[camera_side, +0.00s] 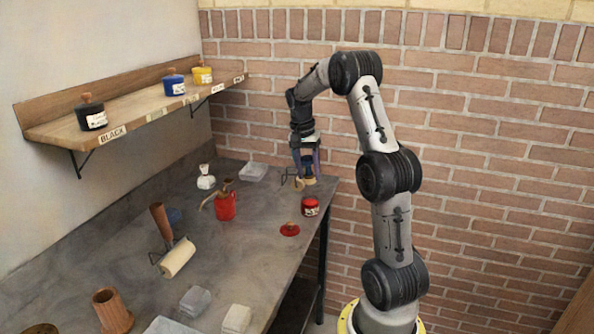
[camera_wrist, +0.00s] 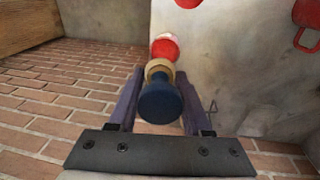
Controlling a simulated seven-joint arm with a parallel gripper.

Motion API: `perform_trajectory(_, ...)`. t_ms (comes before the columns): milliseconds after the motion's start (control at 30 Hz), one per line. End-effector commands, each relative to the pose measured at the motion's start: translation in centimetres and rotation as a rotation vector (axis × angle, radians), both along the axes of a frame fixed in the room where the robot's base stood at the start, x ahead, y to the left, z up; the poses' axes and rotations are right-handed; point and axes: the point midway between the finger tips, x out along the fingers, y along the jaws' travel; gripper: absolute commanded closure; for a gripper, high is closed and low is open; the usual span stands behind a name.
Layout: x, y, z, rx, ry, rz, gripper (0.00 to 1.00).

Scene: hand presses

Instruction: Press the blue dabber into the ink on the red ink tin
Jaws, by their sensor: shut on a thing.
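My gripper (camera_side: 307,170) is shut on the blue dabber, above the far right end of the bench. In the wrist view the dabber's round blue knob (camera_wrist: 160,103) sits between my gripper's purple fingers (camera_wrist: 158,76), with a tan collar beyond it. In the side view the dabber's tan lower part (camera_side: 309,182) shows below the fingers. The red ink tin (camera_side: 310,206) stands near the bench's right edge, nearer the side camera than the dabber. The red tin (camera_wrist: 165,48) also shows just beyond the dabber in the wrist view, partly hidden. A red lid (camera_side: 290,230) lies nearby.
A red mug (camera_side: 225,206) holding tools, a white pouch (camera_side: 206,178) and a clear tray (camera_side: 252,172) stand left of my gripper. A roller (camera_side: 178,256) lies nearer the camera. The wall shelf (camera_side: 145,118) carries black, blue and yellow tins. A brick wall rises behind.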

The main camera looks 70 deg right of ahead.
Motion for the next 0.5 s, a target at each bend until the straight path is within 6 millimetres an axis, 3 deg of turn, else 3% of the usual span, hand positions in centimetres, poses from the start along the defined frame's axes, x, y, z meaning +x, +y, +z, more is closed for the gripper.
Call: perform_trajectory(500, -0.1, 0.0, -4.4, -0.002, 0.004, -0.002, 1.00)
